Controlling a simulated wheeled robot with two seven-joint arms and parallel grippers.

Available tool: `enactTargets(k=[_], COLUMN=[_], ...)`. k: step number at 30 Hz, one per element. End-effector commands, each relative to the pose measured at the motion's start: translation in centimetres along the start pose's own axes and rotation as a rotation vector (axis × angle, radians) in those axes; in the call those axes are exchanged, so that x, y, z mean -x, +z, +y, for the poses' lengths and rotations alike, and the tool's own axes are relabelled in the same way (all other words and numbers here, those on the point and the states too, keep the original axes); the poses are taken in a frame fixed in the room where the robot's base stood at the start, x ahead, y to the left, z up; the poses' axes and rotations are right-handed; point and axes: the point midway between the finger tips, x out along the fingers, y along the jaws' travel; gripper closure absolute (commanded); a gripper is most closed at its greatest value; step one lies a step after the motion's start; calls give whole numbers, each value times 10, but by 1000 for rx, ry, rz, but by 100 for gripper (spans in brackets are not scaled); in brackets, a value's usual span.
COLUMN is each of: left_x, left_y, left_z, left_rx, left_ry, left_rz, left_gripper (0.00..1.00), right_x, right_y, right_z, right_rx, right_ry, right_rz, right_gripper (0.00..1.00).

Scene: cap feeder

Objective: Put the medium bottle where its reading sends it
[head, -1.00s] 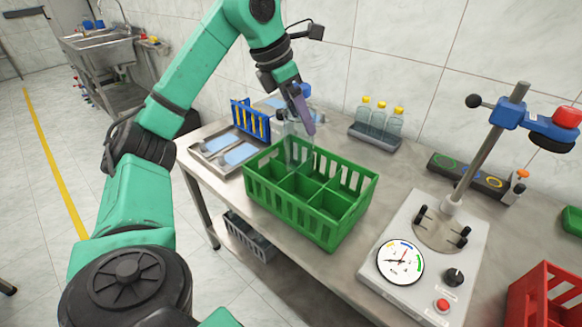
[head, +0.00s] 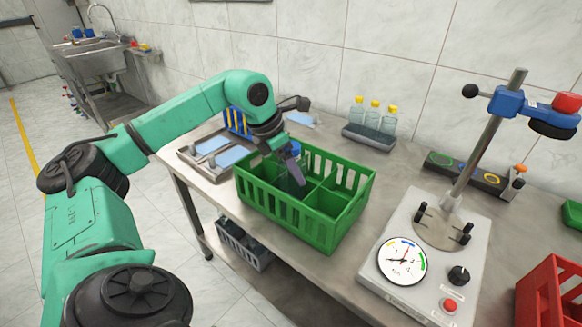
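The bottle (head: 287,184) is clear with a blue cap (head: 295,149). It is upright, with its lower part down inside a left-hand compartment of the green crate (head: 313,228); the crate wall and my gripper partly hide it, and I cannot tell whether it touches the crate floor. My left gripper (head: 294,176) points down into the crate, with its fingers at the bottle and seemingly shut on it. The tester (head: 422,265) with a round dial (head: 402,262) stands to the right; its needle is too small to read surely. My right gripper is not in view.
Several yellow-capped bottles (head: 373,117) stand in a grey tray (head: 368,137) at the back. Metal trays (head: 203,172) and a blue rack (head: 237,121) lie left of the crate. A red crate (head: 552,300) stands at the right edge. Bare table lies between crate and tester.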

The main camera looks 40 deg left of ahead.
Motion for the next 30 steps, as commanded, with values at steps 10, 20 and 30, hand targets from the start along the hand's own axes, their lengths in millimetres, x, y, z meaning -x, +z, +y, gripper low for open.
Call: enactTargets(k=[10,20,30], left_x=[-2,57,120], left_y=[-1,2,1], left_z=[0,0,0], left_rx=[0,1,1], left_ry=[0,2,0], left_rz=[0,-4,0], left_gripper=[0,0,0], right_x=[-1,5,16], right_y=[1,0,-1], right_z=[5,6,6], right_rx=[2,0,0], right_ry=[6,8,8], right_rz=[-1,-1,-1], right_gripper=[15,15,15])
